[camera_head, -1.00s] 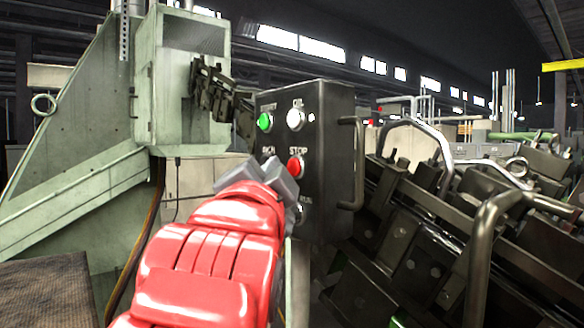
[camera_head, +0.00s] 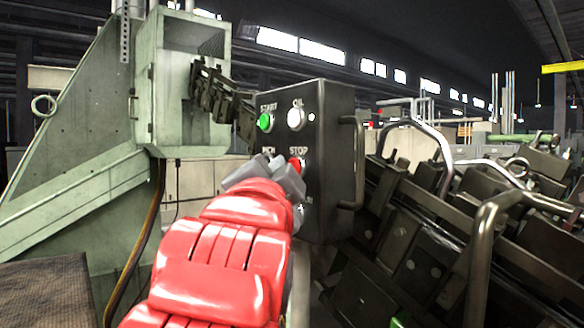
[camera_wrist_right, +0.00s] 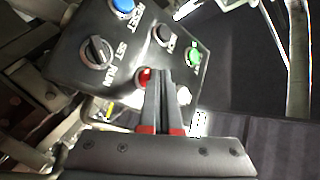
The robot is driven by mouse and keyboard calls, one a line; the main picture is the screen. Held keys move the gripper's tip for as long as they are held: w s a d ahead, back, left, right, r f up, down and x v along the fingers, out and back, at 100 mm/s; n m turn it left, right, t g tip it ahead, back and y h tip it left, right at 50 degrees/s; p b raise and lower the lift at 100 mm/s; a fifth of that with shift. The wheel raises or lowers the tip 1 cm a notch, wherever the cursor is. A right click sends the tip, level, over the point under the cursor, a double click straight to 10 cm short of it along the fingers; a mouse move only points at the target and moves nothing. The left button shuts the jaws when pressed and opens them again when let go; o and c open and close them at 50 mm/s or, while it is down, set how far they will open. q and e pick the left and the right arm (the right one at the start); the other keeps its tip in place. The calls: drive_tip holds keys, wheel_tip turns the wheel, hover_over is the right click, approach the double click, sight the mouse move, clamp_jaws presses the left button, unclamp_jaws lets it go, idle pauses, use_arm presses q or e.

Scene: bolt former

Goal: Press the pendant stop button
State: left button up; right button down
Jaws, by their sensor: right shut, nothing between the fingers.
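The black pendant box (camera_head: 335,150) hangs in the middle of the head view with its button face turned to me. The red stop button (camera_head: 296,162) sits under the STOP label, partly covered by my right gripper (camera_head: 283,172). My right gripper is shut and empty, its tips just in front of the panel, at the lower left of the button. In the right wrist view the red button (camera_wrist_right: 145,77) shows just left of the closed fingertips (camera_wrist_right: 165,75). Whether they touch it I cannot tell. My left gripper is not in view.
A green start button (camera_head: 265,122) and a white OIL button (camera_head: 296,119) sit above. A blue reset button (camera_wrist_right: 123,5) and a black rotary knob (camera_wrist_right: 96,52) show in the wrist view. Dark machinery with metal handles (camera_head: 480,240) fills the right; a pale green machine frame (camera_head: 75,150) stands left.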

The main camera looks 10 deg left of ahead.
drive_tip(key=shift+w+d, duration=0.25)
drive_tip(key=shift+w, duration=0.15)
idle(0.4)
idle(0.4)
drive_tip(key=shift+s+a+p, duration=0.45)
drive_tip(key=shift+s+p, duration=0.05)
drive_tip(key=shift+s, duration=0.15)
drive_tip(key=shift+a, duration=0.1)
drive_tip(key=s+a+p, duration=0.1)
drive_tip(key=s+p, duration=0.1)
drive_tip(key=s+a+p, duration=0.2)
